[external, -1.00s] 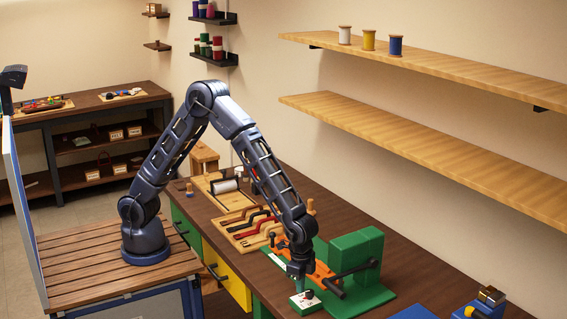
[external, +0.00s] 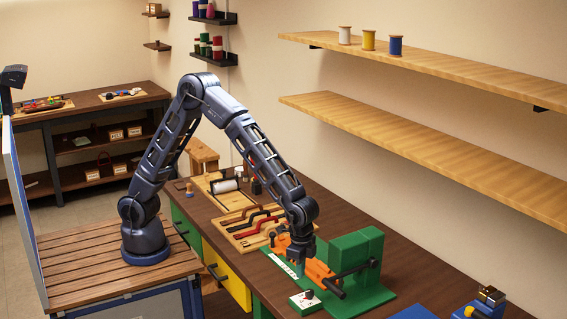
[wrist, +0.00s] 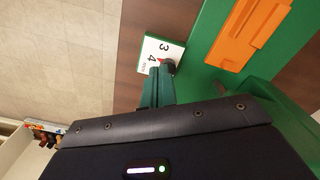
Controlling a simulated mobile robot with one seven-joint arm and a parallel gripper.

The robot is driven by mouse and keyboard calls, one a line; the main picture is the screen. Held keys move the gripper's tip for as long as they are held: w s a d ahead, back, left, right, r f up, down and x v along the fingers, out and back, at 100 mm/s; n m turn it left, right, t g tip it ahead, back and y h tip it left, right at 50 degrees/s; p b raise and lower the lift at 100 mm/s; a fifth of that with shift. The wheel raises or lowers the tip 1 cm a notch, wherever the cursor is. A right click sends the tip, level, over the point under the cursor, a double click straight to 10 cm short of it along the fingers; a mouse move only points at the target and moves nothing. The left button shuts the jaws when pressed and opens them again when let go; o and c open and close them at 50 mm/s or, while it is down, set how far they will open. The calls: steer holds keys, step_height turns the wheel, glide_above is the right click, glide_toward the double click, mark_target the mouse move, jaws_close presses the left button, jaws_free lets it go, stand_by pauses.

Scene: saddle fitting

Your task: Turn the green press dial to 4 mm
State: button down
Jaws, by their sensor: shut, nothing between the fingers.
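The press dial (external: 304,301) is a small white-topped block with green sides and a dark knob, at the front of the green press (external: 354,258). In the wrist view, its white face (wrist: 150,48) shows the numbers 3 and 4. The dark knob (wrist: 169,67) has a red mark on the side near the 4; the fingers partly cover the face, so I cannot tell its exact setting. My gripper (external: 299,262) is shut and empty, above and behind the dial in the external view. Its teal fingertips (wrist: 158,70) appear beside the knob in the wrist view.
The press has an orange part (wrist: 250,34) and a black lever handle (external: 357,269) close to the dial. A wooden rack with several tools (external: 250,222) lies left of the press. A blue device (external: 482,305) stands at the right. Brown bench top is bare between.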

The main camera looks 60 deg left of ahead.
steer(key=shift+w+a+f, duration=0.1)
steer(key=shift+w+f, duration=0.05)
steer(key=shift+f, duration=0.85)
steer(key=shift+w+f, duration=0.2)
steer(key=shift+f, duration=0.85)
steer(key=shift+w+a+f, duration=0.1)
steer(key=shift+w+f, duration=0.05)
steer(key=shift+f, duration=0.85)
steer(key=shift+w+d, duration=0.1)
steer(key=shift+d, duration=0.2)
steer(key=shift+d+r, duration=0.1)
steer(key=shift+s+a, duration=0.3)
steer(key=shift+a, duration=0.1)
step_height(320, 180, up, 6)
steer(key=shift+f, duration=0.1)
